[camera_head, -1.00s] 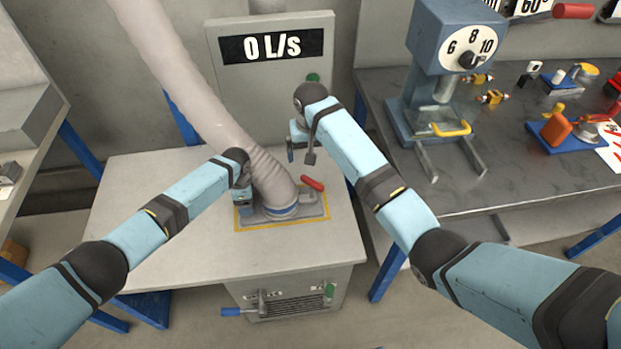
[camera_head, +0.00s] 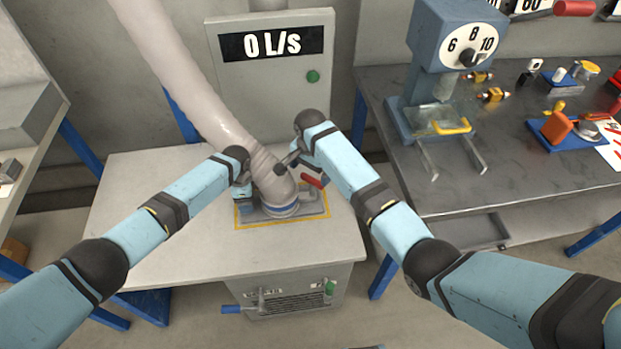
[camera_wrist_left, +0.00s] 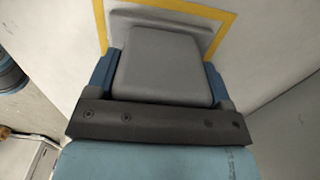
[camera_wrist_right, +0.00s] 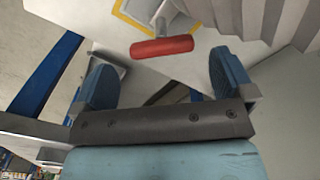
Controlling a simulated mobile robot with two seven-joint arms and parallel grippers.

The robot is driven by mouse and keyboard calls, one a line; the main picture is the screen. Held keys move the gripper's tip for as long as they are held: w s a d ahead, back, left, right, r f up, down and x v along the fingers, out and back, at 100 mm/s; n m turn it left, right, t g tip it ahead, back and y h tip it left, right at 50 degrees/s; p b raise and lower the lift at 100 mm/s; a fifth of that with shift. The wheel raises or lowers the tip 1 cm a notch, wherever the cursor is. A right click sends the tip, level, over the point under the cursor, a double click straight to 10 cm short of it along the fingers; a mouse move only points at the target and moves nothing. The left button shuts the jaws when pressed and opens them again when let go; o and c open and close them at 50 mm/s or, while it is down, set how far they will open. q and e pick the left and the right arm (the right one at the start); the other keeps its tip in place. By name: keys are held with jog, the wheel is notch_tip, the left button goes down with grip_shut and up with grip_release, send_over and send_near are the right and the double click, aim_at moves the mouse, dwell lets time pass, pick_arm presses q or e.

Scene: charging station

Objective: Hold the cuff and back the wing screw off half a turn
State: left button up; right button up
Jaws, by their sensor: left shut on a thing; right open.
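The cuff appears as a grey fitting with a blue ring (camera_head: 284,210) at the foot of the ribbed hose (camera_head: 268,172) on the low table. My left gripper (camera_wrist_left: 160,76) is shut on a smooth grey block (camera_wrist_left: 165,60), a finger on each side; I cannot tell whether this block belongs to the cuff. In the head view the left gripper (camera_head: 241,192) is at the fitting's left side. My right gripper (camera_wrist_right: 163,78) is open and empty, above and right of the hose foot. A red handle (camera_wrist_right: 162,47) lies beyond its fingertips, apart from them. I cannot make out a wing screw.
A yellow outline (camera_head: 262,224) frames the base plate on the table (camera_head: 160,230). A cabinet (camera_head: 270,80) reading 0 L/s stands behind. A dark bench (camera_head: 480,190) at the right holds a blue dial press (camera_head: 445,40) and small parts. The table's front left is clear.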

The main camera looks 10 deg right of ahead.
aim_at(311, 181)
jog(key=shift+f, duration=2.15)
jog(key=shift+c, duration=0.5)
jog(key=c, duration=0.6)
jog(key=shift+c, duration=0.2)
jog(key=shift+n, duration=0.3)
